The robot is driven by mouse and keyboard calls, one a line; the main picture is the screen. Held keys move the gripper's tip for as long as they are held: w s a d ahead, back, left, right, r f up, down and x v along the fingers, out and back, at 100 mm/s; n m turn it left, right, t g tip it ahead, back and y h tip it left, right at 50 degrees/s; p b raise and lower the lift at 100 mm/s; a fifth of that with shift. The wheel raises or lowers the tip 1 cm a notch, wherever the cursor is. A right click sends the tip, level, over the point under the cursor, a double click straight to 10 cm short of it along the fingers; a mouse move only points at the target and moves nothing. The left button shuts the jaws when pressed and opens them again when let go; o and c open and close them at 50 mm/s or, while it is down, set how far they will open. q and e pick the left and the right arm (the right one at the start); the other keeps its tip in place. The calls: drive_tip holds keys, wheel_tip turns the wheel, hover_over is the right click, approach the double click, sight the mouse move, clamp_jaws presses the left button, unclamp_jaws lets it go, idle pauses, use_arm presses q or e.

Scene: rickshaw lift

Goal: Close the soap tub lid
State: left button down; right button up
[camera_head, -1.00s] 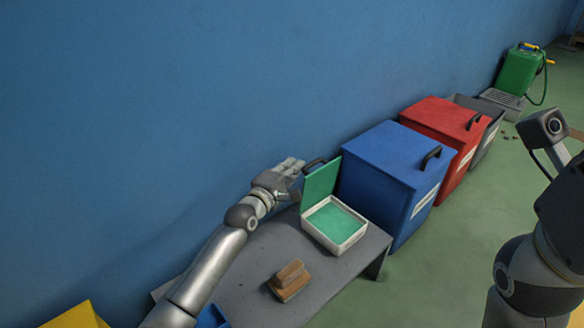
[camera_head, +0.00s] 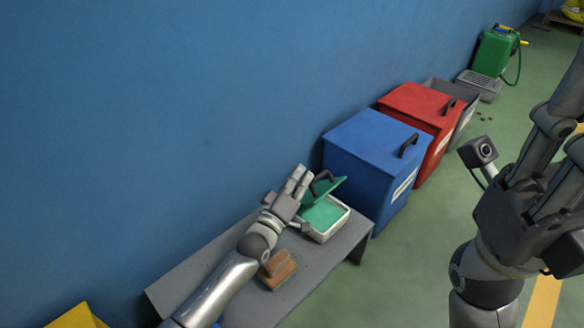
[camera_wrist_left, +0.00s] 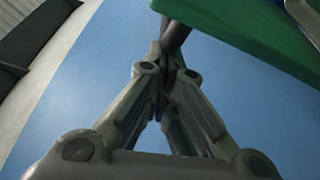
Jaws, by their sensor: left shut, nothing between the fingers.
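The soap tub (camera_head: 331,231) is a white box with green soap inside, on the grey bench beside the wall. Its green lid (camera_head: 335,188) with a black handle (camera_head: 321,181) is hinged at the tub's wall side and tilted partway over it. My left gripper (camera_head: 302,173) is shut and empty, behind the lid on the wall side, by the handle. In the left wrist view, its closed fingertips (camera_wrist_left: 168,62) are right at the dark handle (camera_wrist_left: 177,32), with the green lid (camera_wrist_left: 245,38) above right; contact is unclear. My right gripper (camera_head: 555,155) is at the right; its fingertips are unclear.
A brown scrubbing block (camera_head: 277,268) lies on the grey bench (camera_head: 304,276), close to my left forearm. A blue bin (camera_head: 365,152) stands just right of the tub, then a red bin (camera_head: 419,107). The blue wall (camera_head: 150,120) runs behind the bench.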

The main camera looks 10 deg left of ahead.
sight(308, 199)
use_arm(q)
drive_tip(key=shift+s+d+f+m+h, duration=0.3)
drive_tip(key=shift+s+d+f+m, duration=0.1)
drive_tip(key=shift+d+m, duration=0.3)
drive_tip(key=shift+s+d+f+m+h, duration=0.25)
drive_tip(key=shift+s+d+m+h, duration=0.15)
drive_tip(key=shift+m, duration=0.4)
